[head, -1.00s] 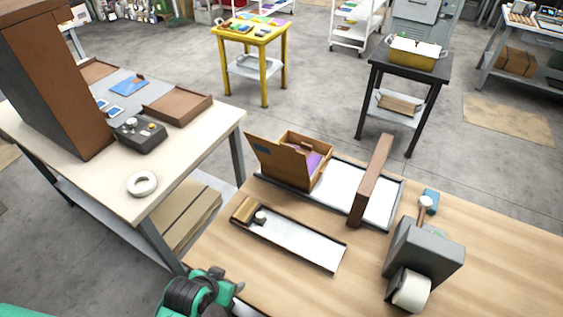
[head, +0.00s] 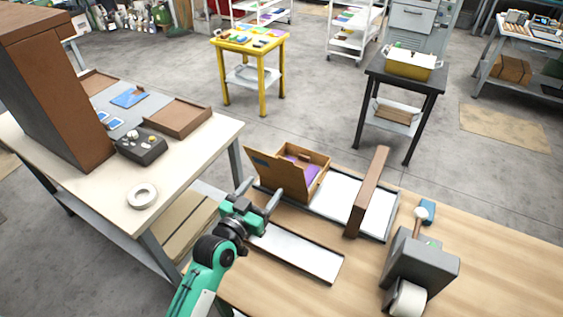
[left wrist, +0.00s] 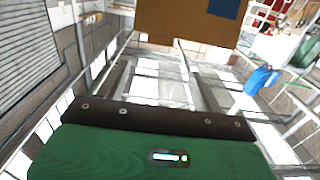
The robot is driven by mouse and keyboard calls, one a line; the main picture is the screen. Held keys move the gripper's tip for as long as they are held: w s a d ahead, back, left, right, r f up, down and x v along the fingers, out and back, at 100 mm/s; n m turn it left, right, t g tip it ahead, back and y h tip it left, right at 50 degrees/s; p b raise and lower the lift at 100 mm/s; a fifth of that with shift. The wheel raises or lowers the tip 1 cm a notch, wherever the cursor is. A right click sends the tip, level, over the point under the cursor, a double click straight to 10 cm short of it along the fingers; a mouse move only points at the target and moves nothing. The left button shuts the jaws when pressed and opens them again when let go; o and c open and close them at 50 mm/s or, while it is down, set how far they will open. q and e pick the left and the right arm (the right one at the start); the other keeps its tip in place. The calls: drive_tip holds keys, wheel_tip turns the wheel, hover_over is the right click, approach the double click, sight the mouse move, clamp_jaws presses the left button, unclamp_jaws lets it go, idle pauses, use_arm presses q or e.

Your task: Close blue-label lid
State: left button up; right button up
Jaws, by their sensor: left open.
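A cardboard box (head: 312,163) with purple contents stands on the white tray at the back of the wooden bench. Its lid (head: 278,174) is open and leans out to the left. A blue label (head: 261,161) is on the lid's upper left corner. My left gripper (head: 260,192) is open and empty, just in front of the lid, apart from it as far as I can see. In the left wrist view the brown lid (left wrist: 180,22) and its blue label (left wrist: 223,8) show at the top, ahead of the fingers. My right gripper is out of view.
An upright brown panel (head: 368,192) stands right of the box. A grey tape dispenser (head: 420,267) and a blue-ended tool (head: 427,209) are at the right. A narrow white tray (head: 300,254) lies in front, partly behind my arm. A white-topped table (head: 190,180) stands left.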

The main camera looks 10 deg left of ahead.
sight(285, 160)
use_arm(q)
drive_tip(key=p+x, duration=0.2)
drive_tip(key=x, duration=0.7)
drive_tip(key=shift+w+r+p, duration=0.1)
drive_tip(key=shift+p, duration=0.25)
drive_tip(key=shift+x, duration=0.9)
drive_tip(key=c, duration=1.4)
drive_tip(key=r+b+x, duration=0.2)
drive_tip(key=b+x, duration=0.3)
drive_tip(key=x, duration=0.9)
drive_tip(key=shift+w+d+f, duration=0.1)
drive_tip(key=shift+d, duration=0.05)
